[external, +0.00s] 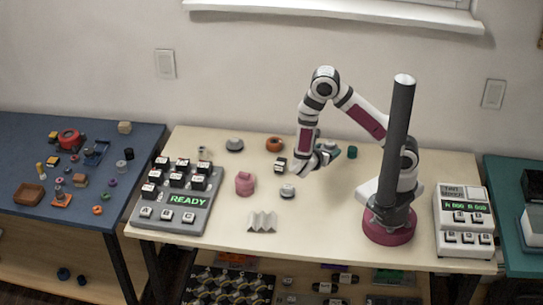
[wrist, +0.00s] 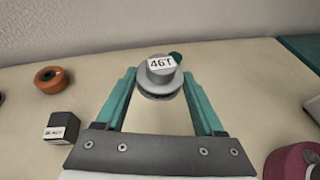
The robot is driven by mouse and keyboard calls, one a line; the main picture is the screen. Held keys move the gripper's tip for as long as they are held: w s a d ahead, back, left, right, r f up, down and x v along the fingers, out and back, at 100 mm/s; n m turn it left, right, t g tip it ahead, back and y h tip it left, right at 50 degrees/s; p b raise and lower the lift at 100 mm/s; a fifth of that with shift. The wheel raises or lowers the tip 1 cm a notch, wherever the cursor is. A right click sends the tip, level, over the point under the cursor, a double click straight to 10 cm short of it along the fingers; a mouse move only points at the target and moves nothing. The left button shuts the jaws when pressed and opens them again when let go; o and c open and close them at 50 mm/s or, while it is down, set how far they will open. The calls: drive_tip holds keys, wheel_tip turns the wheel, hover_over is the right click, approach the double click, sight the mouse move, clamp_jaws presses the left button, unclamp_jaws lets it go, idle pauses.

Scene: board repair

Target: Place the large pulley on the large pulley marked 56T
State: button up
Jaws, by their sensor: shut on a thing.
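My gripper (wrist: 158,90) has its teal fingers shut on a grey pulley (wrist: 158,77) with a white label reading 46T. In the external view my gripper (external: 328,153) is above the back part of the cream table, right of the orange pulley. I cannot read a 56T mark on anything.
An orange pulley (wrist: 48,80) and a black labelled block (wrist: 62,127) lie left of my gripper. A teal cylinder (external: 352,152) stands to its right.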

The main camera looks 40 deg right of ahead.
drive_tip(key=w+a+r+n+t+y, duration=0.2)
drive_tip(key=w+n+t+y, duration=0.15)
drive_tip(key=w, duration=0.95)
drive_tip(key=w+a+r+n+t+y, duration=0.25)
drive_tip(key=w+n+y, duration=0.2)
drive_tip(key=w, duration=0.95)
drive_tip(key=n, duration=0.1)
hover_over(235, 147)
drive_tip(key=shift+t, duration=0.4)
drive_tip(key=f, duration=0.6)
drive_tip(key=shift+d+f, duration=0.2)
drive_tip(key=shift+f, duration=0.05)
wheel_tip(235, 147, down, 4)
drive_tip(key=shift+a+f, duration=0.1)
drive_tip(key=shift+a, duration=0.05)
drive_tip(key=shift+f, duration=0.1)
drive_tip(key=o, duration=1.4)
drive_tip(key=shift+c, duration=0.2)
